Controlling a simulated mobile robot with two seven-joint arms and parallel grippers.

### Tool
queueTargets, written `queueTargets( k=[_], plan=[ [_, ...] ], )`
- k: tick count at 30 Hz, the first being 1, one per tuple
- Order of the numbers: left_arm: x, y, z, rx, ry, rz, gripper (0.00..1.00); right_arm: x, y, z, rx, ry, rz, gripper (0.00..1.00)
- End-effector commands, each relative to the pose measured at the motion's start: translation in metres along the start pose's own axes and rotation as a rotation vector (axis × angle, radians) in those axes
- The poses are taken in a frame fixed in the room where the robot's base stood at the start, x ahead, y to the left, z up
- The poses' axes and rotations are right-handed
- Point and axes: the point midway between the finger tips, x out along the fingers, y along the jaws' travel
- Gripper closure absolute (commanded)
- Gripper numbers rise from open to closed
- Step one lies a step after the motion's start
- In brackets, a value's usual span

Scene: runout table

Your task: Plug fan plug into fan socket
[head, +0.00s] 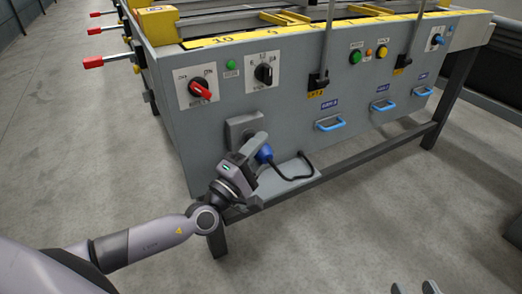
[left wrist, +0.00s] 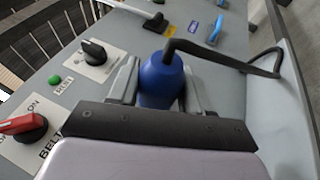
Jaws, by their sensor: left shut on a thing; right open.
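The blue plug (head: 265,153) is held in my left gripper (head: 255,150), low in front of the grey panel. In the left wrist view the blue plug (left wrist: 160,78) sits between the two fingers of my left gripper (left wrist: 158,88), with a black cable (left wrist: 228,62) leaving its far end. A grey box (head: 240,127) on the panel, which looks like the socket, is just behind the gripper. Its opening is hidden, so I cannot tell whether the plug touches it. The tips of my right gripper (head: 414,287) show at the bottom edge, apart and empty.
A grey shelf (head: 290,183) juts out below the panel, beside the cable. A red switch (head: 200,90) and a black selector (head: 264,73) sit above the box. Blue handles (head: 330,124) stick out at the right. The floor in front is clear.

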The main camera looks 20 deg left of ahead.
Motion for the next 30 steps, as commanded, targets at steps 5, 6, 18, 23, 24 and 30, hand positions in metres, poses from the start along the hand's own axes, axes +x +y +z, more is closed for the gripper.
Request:
queueTargets(
  k=[5, 6, 18, 23, 24, 30],
  plan=[
    [0.002, 0.001, -0.005, 0.001, 0.000, 0.002, 0.86, 0.000, 0.000, 0.000, 0.000, 0.000, 0.000, 0.57],
    [0.003, 0.001, -0.006, 0.002, 0.000, 0.002, 0.86, 0.000, 0.000, 0.000, 0.000, 0.000, 0.000, 0.57],
    [0.006, 0.001, -0.015, 0.002, 0.000, 0.001, 0.86, 0.000, 0.000, 0.001, 0.000, 0.001, 0.000, 0.57],
    [0.007, 0.001, -0.019, 0.002, 0.000, 0.002, 0.86, 0.000, 0.000, 0.001, 0.000, 0.002, 0.000, 0.57],
    [0.008, 0.001, -0.020, 0.002, 0.000, 0.002, 0.86, 0.000, 0.000, 0.001, 0.000, 0.002, 0.000, 0.57],
    [0.009, 0.001, -0.024, 0.002, 0.000, 0.002, 0.86, 0.000, 0.000, 0.000, 0.000, 0.002, 0.000, 0.57]
  ],
)
